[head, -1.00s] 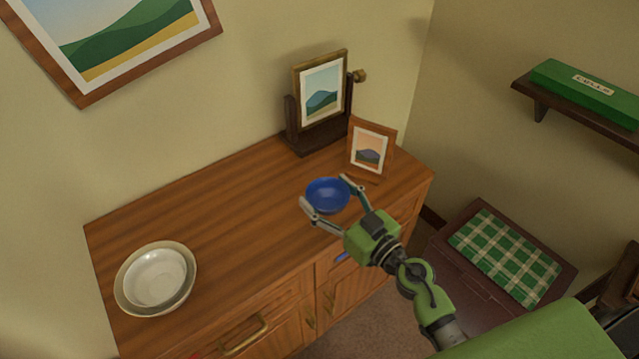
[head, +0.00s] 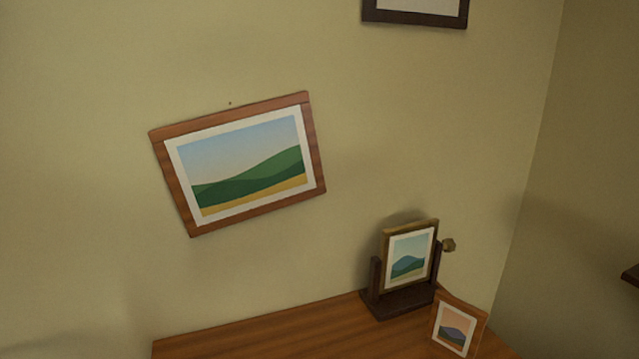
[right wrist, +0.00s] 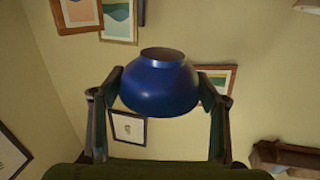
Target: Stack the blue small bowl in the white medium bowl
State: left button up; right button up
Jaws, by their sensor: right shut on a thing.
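The blue small bowl (right wrist: 158,84) fills the middle of the right wrist view. My right gripper (right wrist: 158,90) has one finger on each side of it and is shut on it. In that view the bowl's narrow end points to the top of the picture and its wide end to the bottom. Walls and picture frames show around it, with no dresser surface under it. The white medium bowl is in neither current view. My left gripper is not in view.
In the head view, the wooden dresser top (head: 270,335) shows only along the bottom. A framed picture on a dark stand (head: 405,265) and a small wooden frame (head: 458,325) stand on its right end. A tilted landscape picture (head: 240,165) hangs above.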

jog(key=s+h, duration=0.1)
jog(key=s+r+m+h, duration=0.1)
jog(key=s+r, duration=0.1)
jog(key=s, duration=0.1)
jog(key=shift+d+r+m+h, duration=0.25)
jog(key=shift+d+m+h, duration=0.1)
jog(key=shift+m+h, duration=0.05)
jog(key=shift+s+d+r, duration=0.15)
jog(key=shift+s, duration=0.05)
jog(key=w+f+n+y, duration=0.1)
jog(key=w, duration=0.1)
jog(key=w+f+n+y, duration=0.1)
jog(key=w+y, duration=0.1)
jog(key=w, duration=0.1)
jog(key=w+f+n+y, duration=0.1)
jog(key=w+f, duration=0.1)
jog(key=shift+w+a+g+y, duration=0.15)
jog(key=shift+a+g+y, duration=0.15)
jog(key=shift+y, duration=0.1)
jog(key=shift+w+d+f+n+y, duration=0.2)
jog(key=shift+w+n+y, duration=0.1)
jog(key=shift+w+y, duration=0.25)
